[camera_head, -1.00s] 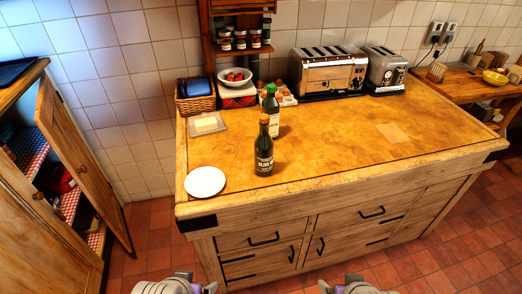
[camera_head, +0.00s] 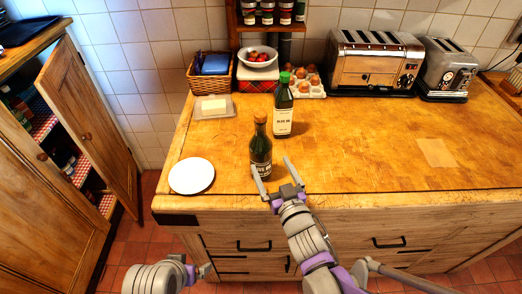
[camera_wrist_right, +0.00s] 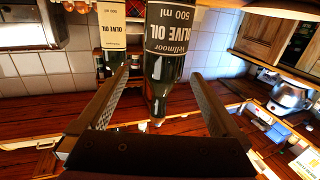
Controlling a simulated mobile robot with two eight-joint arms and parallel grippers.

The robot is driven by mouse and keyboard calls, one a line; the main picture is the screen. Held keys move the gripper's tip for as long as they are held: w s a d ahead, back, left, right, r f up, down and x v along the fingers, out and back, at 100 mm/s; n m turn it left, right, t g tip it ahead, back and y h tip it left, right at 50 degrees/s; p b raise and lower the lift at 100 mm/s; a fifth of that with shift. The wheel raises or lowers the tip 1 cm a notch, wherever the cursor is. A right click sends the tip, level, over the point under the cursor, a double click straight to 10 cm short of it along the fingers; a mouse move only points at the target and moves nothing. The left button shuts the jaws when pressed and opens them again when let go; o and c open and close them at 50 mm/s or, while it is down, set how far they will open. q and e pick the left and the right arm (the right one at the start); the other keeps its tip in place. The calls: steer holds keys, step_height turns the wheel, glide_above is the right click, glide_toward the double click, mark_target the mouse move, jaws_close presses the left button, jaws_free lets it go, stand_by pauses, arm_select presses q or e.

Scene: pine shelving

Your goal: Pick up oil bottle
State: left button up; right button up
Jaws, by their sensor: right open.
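A dark olive oil bottle (camera_head: 261,152) with a cork-coloured top and dark label stands upright near the counter's front edge. A second olive oil bottle (camera_head: 284,112), with a green cap and pale label, stands just behind it to the right. My right gripper (camera_head: 274,172) is open and empty, its fingers pointing at the dark bottle from the front. In the right wrist view, upside down, the dark bottle (camera_wrist_right: 170,40) shows between the open fingers (camera_wrist_right: 162,100); the pale-labelled bottle (camera_wrist_right: 112,25) is to its left. My left gripper (camera_head: 200,270) is low in front of the counter, its jaws unclear.
A white plate (camera_head: 192,176) lies left of the bottles on the wooden counter (camera_head: 370,160). A butter dish (camera_head: 213,107), a basket (camera_head: 205,82), an egg tray (camera_head: 318,88) and toasters (camera_head: 375,62) stand behind. The counter's right side is mostly clear.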

mark_target(264, 157)
steer(key=shift+w+a+r, duration=0.1)
steer(key=shift+w+a, duration=0.15)
steer(key=shift+a, duration=0.1)
steer(key=x, duration=0.4)
steer(key=shift+w+a, duration=0.25)
steer(key=shift+a, duration=0.05)
steer(key=p+x, duration=0.1)
steer(key=x, duration=0.4)
steer(key=shift+w, duration=0.45)
steer(key=shift+s, duration=0.1)
jaws_close()
